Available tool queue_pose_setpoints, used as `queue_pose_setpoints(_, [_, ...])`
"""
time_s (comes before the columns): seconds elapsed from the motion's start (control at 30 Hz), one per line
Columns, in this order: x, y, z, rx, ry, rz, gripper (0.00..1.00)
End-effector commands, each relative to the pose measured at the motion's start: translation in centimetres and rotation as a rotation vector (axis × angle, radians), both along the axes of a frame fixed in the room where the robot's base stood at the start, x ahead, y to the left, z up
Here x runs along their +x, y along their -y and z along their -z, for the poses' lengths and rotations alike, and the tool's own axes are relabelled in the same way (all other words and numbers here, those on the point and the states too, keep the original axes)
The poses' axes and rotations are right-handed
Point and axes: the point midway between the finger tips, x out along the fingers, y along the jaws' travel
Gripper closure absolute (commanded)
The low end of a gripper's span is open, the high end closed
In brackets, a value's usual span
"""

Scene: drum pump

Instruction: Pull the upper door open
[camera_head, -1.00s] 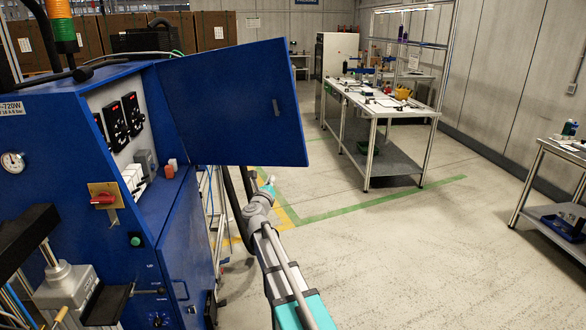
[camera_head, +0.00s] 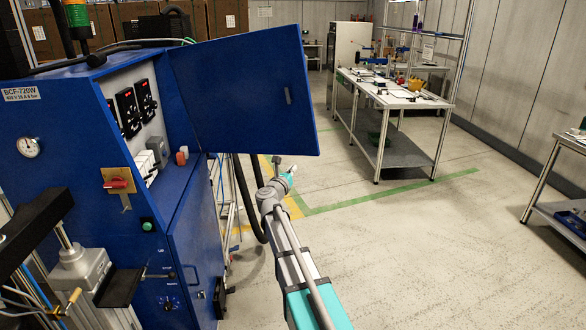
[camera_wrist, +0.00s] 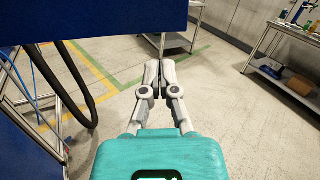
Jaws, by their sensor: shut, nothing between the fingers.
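The blue upper door (camera_head: 240,98) of the blue cabinet stands swung open to the right in the head view. A dark handle (camera_head: 288,95) sits near its free edge. Behind the door's hinge side, the switch panel (camera_head: 133,104) is exposed. In the wrist view the blue door (camera_wrist: 95,18) fills the upper left. My gripper (camera_wrist: 159,64) is shut and empty there, below and to the right of the door's lower edge, and appears apart from it. In the head view the wrist end of my arm shows below the door; the fingertips are not clear there.
The lower blue door (camera_head: 197,240) is closed. A dark hose (camera_head: 243,200) hangs beside the cabinet, left of my arm. A workbench (camera_head: 385,105) stands behind, and another table (camera_head: 562,190) stands at the right. The floor between them is clear.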

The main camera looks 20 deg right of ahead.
Motion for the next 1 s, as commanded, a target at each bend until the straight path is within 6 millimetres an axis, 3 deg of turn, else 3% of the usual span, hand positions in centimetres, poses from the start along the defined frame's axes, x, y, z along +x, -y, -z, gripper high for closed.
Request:
queue_pose_setpoints(0.7, [7.6, 7.0, -1.0, -0.001, 0.000, -0.002, 1.00])
queue_pose_setpoints(1.0, [9.0, 8.5, -1.1, -0.001, 0.000, -0.002, 1.00])
